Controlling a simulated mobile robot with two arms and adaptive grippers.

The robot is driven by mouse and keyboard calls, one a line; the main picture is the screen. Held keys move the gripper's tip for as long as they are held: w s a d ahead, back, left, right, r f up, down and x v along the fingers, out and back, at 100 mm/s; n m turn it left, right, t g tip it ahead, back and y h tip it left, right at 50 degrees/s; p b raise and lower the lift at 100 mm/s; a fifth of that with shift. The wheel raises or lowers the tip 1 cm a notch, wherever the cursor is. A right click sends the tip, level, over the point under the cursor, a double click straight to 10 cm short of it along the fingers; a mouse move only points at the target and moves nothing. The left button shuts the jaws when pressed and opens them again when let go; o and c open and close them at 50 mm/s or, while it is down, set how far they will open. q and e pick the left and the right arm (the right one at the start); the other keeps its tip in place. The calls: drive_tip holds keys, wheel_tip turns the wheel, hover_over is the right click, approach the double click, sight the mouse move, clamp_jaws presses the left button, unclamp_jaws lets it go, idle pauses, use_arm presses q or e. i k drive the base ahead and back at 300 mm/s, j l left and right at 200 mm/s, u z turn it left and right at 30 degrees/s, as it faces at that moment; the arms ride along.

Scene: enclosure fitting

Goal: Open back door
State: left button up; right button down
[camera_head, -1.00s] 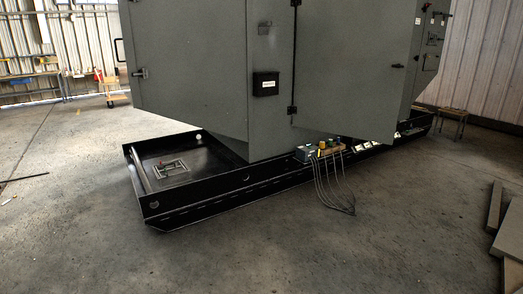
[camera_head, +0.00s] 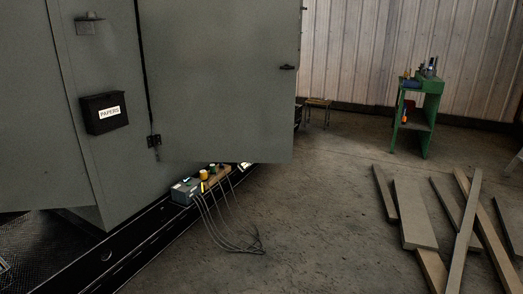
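A large grey enclosure (camera_head: 45,110) fills the left of the head view, standing on a black base frame (camera_head: 135,243). A grey door (camera_head: 215,80) hinged on its left side stands swung outward, with a small dark handle (camera_head: 287,67) near its right edge. I cannot tell whether this is the back door. Another grey panel (camera_head: 25,120) at the far left also stands out from the body. Neither of my grippers is in view.
A black box labelled PAPERS (camera_head: 104,113) is on the enclosure wall. A connector box (camera_head: 186,191) with cables trailing onto the floor sits by the base. Planks (camera_head: 415,215) lie at right. A green stand (camera_head: 425,110) and a stool (camera_head: 318,105) are farther back. The middle floor is clear.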

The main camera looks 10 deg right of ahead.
sight(218, 90)
drive_tip(key=i+l+z, duration=0.15)
drive_tip(key=i+z, duration=0.25)
drive_tip(key=i, duration=0.65)
drive_tip(key=i+j+z, duration=0.2)
drive_tip(key=i+z, duration=0.2)
drive_tip(key=i, duration=0.6)
